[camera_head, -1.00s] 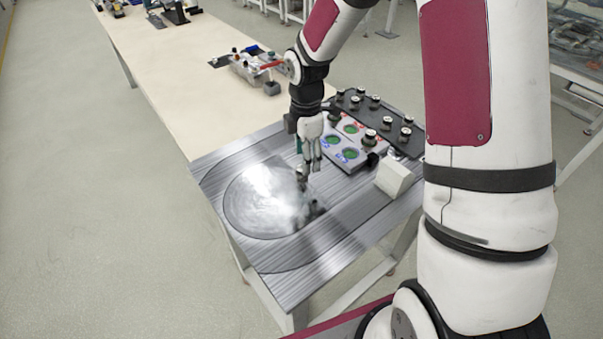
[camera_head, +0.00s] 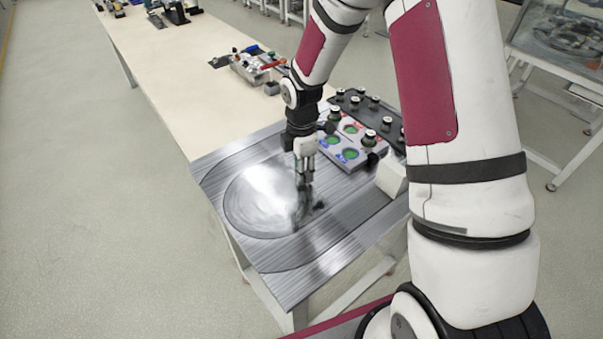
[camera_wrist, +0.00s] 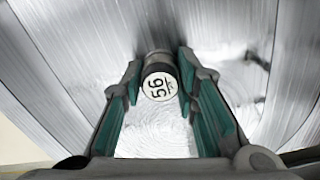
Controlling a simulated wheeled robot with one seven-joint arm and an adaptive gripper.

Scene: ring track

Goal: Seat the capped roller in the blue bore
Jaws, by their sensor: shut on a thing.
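My gripper (camera_head: 304,180) is low over the metal ring track, its fingers pointing down. In the wrist view my gripper (camera_wrist: 160,88) has its teal-padded fingers closed on the sides of a dark roller (camera_wrist: 155,64). The roller's white cap (camera_wrist: 160,86), marked with what looks like 56, faces the camera. In the head view the fingers largely hide the roller. The grey bore plate, to the right of and behind my gripper, has several green-centred bores. A blue-marked bore (camera_head: 349,155) is on its near side; a red-marked bore (camera_head: 351,129) is farther back.
A dark rack (camera_head: 354,104) with several capped rollers stands behind the bore plate. A white block (camera_head: 391,177) sits at the right of the metal table (camera_head: 290,262). The left and front of the table are clear. A tool assembly (camera_head: 252,68) lies on the long bench beyond.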

